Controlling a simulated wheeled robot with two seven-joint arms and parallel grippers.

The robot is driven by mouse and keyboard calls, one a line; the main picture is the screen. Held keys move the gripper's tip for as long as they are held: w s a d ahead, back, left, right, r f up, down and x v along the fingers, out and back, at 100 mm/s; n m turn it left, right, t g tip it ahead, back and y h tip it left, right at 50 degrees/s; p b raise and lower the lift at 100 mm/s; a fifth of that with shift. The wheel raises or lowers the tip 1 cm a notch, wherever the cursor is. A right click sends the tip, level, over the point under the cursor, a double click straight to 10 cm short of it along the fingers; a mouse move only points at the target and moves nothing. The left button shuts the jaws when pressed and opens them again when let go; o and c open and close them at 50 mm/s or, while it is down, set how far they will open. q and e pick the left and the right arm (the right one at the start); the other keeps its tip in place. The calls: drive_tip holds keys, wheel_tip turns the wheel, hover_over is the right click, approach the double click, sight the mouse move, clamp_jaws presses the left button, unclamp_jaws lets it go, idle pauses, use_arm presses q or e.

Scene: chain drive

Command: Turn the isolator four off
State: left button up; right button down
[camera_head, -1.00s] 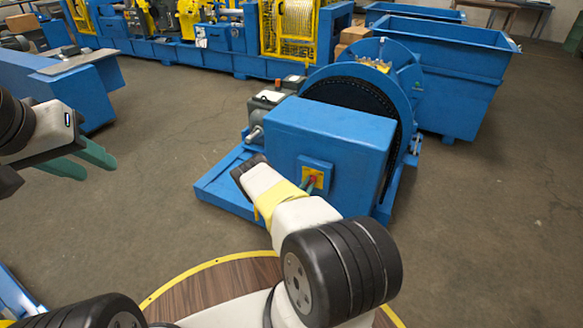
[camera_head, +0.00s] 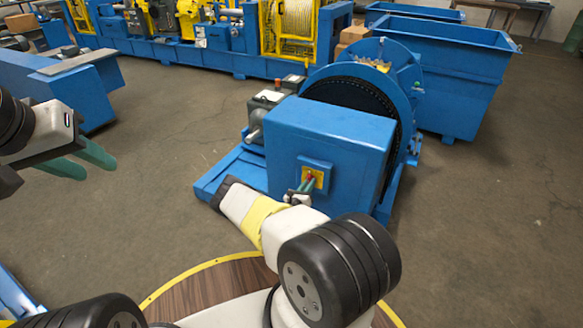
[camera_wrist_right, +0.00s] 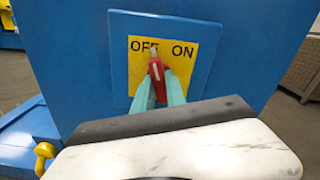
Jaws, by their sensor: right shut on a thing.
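The isolator is a yellow plate (camera_wrist_right: 194,66) marked OFF and ON, with a red handle (camera_wrist_right: 157,70), on the side of a blue housing (camera_head: 328,145). In the right wrist view the handle's white-marked tip leans left of upright, at the right end of the word OFF. My right gripper (camera_wrist_right: 160,84) is shut on the red handle, green fingers either side. In the head view this gripper (camera_head: 307,183) reaches the yellow plate, partly covering it. My left gripper (camera_head: 96,170) is open and empty at the left, far from the isolator. No number shows on the isolator.
The blue housing stands beside a large dark wheel (camera_head: 352,98) with a blue guard. A grey motor (camera_head: 259,112) sits left of it. Blue bins (camera_head: 455,75) stand behind at right. Open floor (camera_head: 165,120) lies to the left.

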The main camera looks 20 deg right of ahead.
drive_tip(key=n, duration=0.5)
drive_tip(key=shift+f, duration=0.1)
idle(0.5)
drive_tip(key=c, duration=1.4)
unclamp_jaws()
drive_tip(key=shift+o, duration=0.2)
drive_tip(key=v, duration=0.8)
